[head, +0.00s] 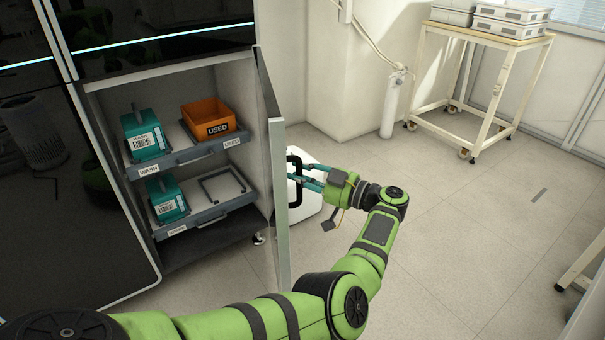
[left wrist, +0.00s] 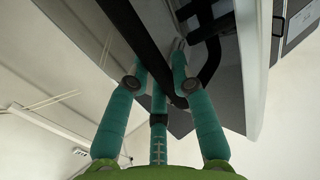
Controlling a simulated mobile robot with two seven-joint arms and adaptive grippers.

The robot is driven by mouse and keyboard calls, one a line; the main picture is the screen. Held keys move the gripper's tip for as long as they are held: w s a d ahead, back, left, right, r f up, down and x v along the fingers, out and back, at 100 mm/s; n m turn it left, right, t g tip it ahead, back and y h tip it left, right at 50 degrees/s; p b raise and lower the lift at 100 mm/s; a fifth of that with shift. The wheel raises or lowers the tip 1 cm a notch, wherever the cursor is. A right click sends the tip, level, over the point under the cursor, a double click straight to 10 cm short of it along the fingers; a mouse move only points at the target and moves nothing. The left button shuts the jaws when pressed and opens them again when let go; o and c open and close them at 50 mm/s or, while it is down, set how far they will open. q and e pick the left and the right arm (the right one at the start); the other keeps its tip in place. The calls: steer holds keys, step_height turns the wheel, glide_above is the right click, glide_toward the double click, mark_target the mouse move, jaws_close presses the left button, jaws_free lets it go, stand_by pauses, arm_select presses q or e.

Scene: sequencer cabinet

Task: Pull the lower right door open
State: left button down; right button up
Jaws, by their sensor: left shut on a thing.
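The lower right door (head: 280,190) of the dark cabinet stands wide open and shows nearly edge-on in the head view. In the left wrist view, the teal fingers (left wrist: 160,82) are closed around a black bar handle (left wrist: 140,45) on the door's dark glossy face. My right gripper is not in view.
Inside the cabinet, an upper shelf (head: 187,153) holds a teal box (head: 143,135) and an orange bin (head: 209,118). A lower shelf holds another teal box (head: 166,198). A white container (head: 305,207) stands behind the gripper. Open floor (head: 470,220) lies to the right.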

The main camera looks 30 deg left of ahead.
arm_select(q)
steer(key=shift+a, duration=0.1)
steer(key=c, duration=1)
jaws_free()
steer(key=shift+a, duration=0.1)
steer(key=shift+c, duration=0.2)
steer(key=d, duration=0.7)
steer(key=shift+w+d, duration=0.25)
steer(key=shift+d, duration=0.05)
steer(key=shift+c, duration=0.4)
